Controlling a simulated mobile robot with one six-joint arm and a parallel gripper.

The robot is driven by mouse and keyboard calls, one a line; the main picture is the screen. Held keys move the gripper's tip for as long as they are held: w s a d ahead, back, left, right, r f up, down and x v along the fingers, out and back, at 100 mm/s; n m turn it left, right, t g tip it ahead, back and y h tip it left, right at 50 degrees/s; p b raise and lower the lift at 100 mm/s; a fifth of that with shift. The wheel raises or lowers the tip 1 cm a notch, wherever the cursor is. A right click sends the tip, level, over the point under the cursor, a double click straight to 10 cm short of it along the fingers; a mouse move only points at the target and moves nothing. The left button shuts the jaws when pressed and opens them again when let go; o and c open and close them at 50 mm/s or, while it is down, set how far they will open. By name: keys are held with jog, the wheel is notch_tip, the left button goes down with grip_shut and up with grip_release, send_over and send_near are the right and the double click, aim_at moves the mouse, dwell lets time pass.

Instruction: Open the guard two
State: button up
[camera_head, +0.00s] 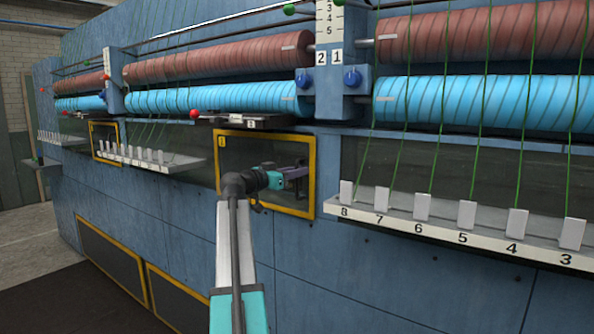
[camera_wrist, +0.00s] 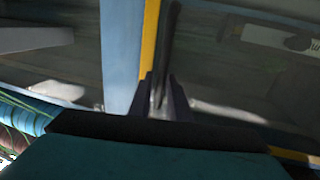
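A guard with a yellow frame (camera_head: 314,172) and a dark see-through pane is set in the blue machine front, in the middle of the head view. A small label sits at its upper left corner; I cannot read it surely. It looks closed. My gripper (camera_head: 303,172) is in front of the pane, near the frame's right side. In the wrist view the yellow frame edge (camera_wrist: 149,40) runs beside my gripper (camera_wrist: 162,90). A dark upright strip shows between the fingertips; I cannot tell whether they hold it.
A white numbered ledge (camera_head: 460,233) with upright tabs juts out at the right. Another tabbed ledge (camera_head: 150,160) is at the left. Lower yellow-framed panels (camera_head: 112,262) are at lower left.

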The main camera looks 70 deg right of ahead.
jog(key=shift+c, duration=0.3)
grip_shut()
